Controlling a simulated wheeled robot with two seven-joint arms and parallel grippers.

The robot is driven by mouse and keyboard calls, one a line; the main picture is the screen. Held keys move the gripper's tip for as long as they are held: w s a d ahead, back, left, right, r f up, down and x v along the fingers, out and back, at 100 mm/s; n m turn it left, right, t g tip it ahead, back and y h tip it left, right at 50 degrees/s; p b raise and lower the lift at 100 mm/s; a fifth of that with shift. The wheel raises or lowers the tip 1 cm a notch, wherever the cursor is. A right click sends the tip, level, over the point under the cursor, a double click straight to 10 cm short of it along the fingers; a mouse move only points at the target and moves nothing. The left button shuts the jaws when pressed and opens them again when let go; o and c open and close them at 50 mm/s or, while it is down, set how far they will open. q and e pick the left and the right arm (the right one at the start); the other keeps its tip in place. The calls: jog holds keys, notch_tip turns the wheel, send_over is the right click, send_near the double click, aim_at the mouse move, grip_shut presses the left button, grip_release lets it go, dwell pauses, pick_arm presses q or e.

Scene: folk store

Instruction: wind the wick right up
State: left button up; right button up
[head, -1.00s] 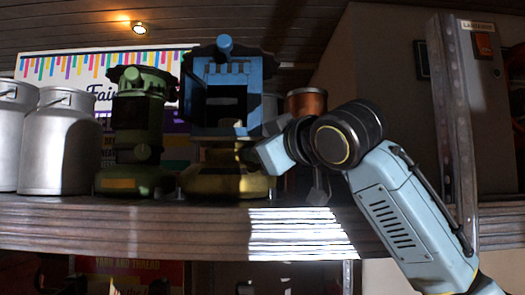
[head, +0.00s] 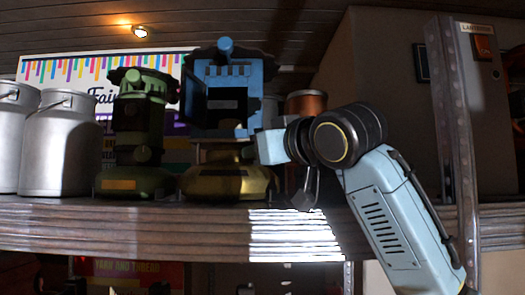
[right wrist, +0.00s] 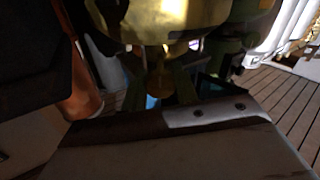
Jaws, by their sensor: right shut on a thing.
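A lamp with a blue metal housing (head: 223,72) and a round brass base (head: 226,182) stands upright on the wooden shelf. The brass also shows at the top of the right wrist view (right wrist: 150,18). My right gripper (head: 250,153) reaches in from the right, at the lamp's right side just above the base. In the right wrist view a small round brass wick knob (right wrist: 160,84) sits between its fingers, which are shut on it. The fingertips are partly hidden in the head view. How high the wick stands cannot be seen. My left gripper is not in view.
A dark green lamp (head: 138,130) stands left of the blue one, with grey metal cans (head: 62,150) farther left. A copper-coloured container (head: 306,103) stands behind my right wrist. A metal upright (head: 456,130) rises at the right. The shelf's front edge (head: 130,230) runs below.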

jog(key=o, duration=1)
jog(key=shift+c, duration=0.2)
jog(key=b+v, duration=0.5)
jog(key=v, duration=0.8)
jog(key=shift+s, duration=0.2)
